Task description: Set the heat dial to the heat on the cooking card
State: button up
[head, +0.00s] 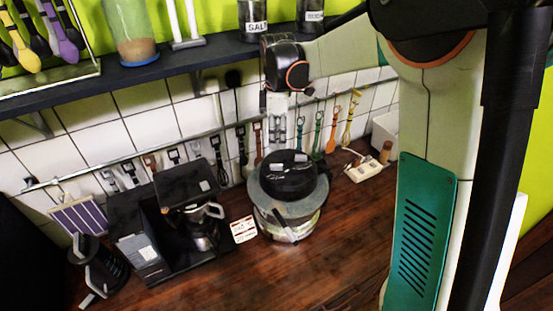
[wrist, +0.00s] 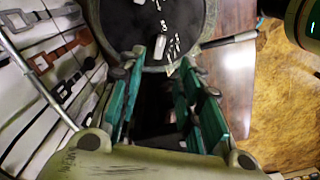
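A round cooker (head: 287,212) with a grey rim and black top stands on the wooden counter. In the wrist view its black top (wrist: 118,18) shows a pale dial (wrist: 160,46) beside small white marks, too small to read. A cooking card (head: 244,229), white with red print, stands just left of the cooker; its text is unreadable. My gripper (wrist: 158,75) has its teal fingers apart with a dark gap between them. Its fingertips are near the edge of the black top, and nothing shows between them. Contact with the dial does not show. In the head view the fingers are not clear.
A black coffee machine (head: 155,235) stands left of the card. Utensils hang from a rail (head: 140,155) behind the cooker, under a dark shelf (head: 185,58). A small cream item (head: 362,170) lies to the right. The counter (head: 345,235) right of the cooker is clear.

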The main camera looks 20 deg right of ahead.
aim_at(277, 165)
notch_tip(277, 165, down, 11)
jog(key=shift+r, duration=0.15)
jog(key=shift+c, duration=0.4)
grip_shut()
